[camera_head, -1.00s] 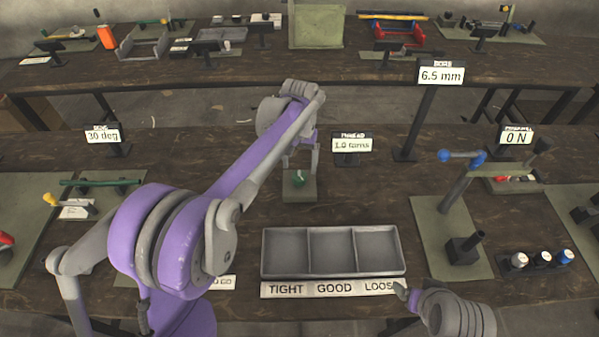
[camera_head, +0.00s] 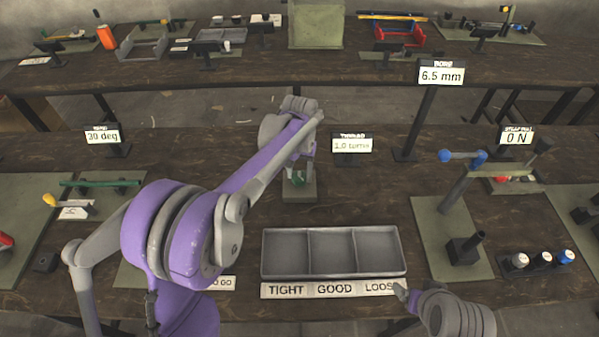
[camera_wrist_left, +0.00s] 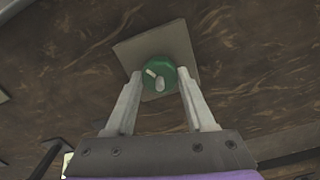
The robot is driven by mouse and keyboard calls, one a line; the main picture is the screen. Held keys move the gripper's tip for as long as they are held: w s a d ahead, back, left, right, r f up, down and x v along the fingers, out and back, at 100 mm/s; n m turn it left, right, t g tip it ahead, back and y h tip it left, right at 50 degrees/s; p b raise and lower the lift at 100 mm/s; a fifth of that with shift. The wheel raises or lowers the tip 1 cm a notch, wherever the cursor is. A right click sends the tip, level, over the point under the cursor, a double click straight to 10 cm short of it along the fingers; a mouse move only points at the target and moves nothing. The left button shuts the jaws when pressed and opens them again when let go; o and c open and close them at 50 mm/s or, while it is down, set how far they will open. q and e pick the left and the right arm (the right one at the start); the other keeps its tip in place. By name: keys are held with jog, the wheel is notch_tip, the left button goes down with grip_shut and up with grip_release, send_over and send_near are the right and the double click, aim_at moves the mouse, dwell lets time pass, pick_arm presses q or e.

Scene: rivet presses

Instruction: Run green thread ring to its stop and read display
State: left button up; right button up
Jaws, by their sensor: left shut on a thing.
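The green thread ring (camera_wrist_left: 154,78) sits on a short post on a square grey-green base plate (camera_wrist_left: 181,42). A pale mark shows on its top. My left gripper (camera_wrist_left: 160,73) comes down over it, one finger on each side, shut on the ring. In the head view the ring (camera_head: 298,181) is partly hidden by my left wrist and fingers. The thread display (camera_head: 352,145) stands right of it and seems to read 1.0 turns, slightly blurred. My right gripper (camera_head: 402,291) is low at the right of the tray label; its opening is unclear.
An empty three-part grey tray (camera_head: 334,273) labelled TIGHT, GOOD, LOOSE stands in front of the ring. A tall bore display (camera_head: 441,73) reads 6.5 mm. A lever fixture with a blue knob (camera_head: 477,158) stands at right. Bare table lies around the ring's base.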

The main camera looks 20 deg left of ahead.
aim_at(299, 176)
pick_arm(q)
grip_shut()
jog(key=shift+m+b, duration=0.3)
jog(key=shift+m, duration=1.1)
jog(key=o, duration=1.1)
grip_release()
jog(key=shift+c, duration=0.2)
notch_tip(299, 176, up, 11)
jog(key=shift+f, duration=0.1)
